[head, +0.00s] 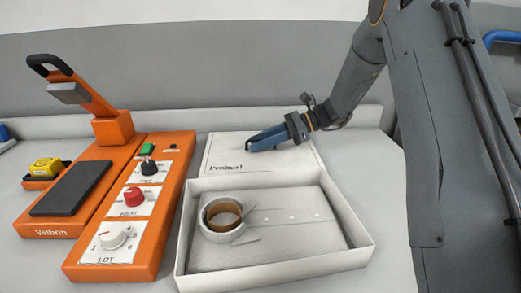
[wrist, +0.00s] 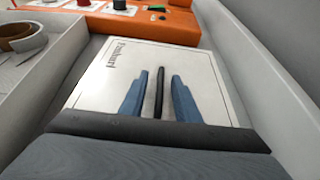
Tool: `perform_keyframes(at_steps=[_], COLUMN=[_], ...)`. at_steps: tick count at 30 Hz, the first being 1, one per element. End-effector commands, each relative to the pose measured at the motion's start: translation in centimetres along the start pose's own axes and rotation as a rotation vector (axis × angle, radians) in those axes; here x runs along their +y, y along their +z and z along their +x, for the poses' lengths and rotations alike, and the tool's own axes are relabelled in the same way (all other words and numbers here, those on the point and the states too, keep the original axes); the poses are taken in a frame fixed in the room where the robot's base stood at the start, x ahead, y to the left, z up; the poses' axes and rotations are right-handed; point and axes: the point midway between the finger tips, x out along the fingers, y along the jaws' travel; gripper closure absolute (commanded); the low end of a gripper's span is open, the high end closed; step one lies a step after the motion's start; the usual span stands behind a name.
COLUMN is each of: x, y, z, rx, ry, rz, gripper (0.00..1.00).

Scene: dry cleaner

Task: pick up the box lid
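The box lid (head: 225,160) is a flat white panel with dark lettering, lying behind the open white box (head: 362,250). In the wrist view the lid (wrist: 205,62) fills the middle, with a slim dark bar (wrist: 159,95) on it that looks like a handle. My gripper (head: 250,146) is over the lid, its blue fingers low and close to the surface. In the wrist view the fingers are apart, one on each side of the dark bar, with visible gaps to it. Whether the fingertips touch the lid cannot be told.
An orange control panel (head: 172,220) with knobs stands left of the box, beside an orange press (head: 110,130). A yellow item (head: 46,167) lies far left. A raised grey wall (head: 200,80) runs behind the counter.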

Motion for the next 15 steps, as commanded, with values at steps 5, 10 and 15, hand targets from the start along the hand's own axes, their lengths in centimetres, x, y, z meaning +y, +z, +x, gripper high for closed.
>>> perform_keyframes(at_steps=[5,10,15], x=[-0.01,-0.01,-0.01], y=[-0.04,-0.04,-0.03], z=[-0.04,-0.05,-0.06], rx=[0.000,0.000,0.000], ry=[-0.001,0.000,0.000], rz=[0.000,0.001,0.001], gripper=[0.74,1.00,1.00])
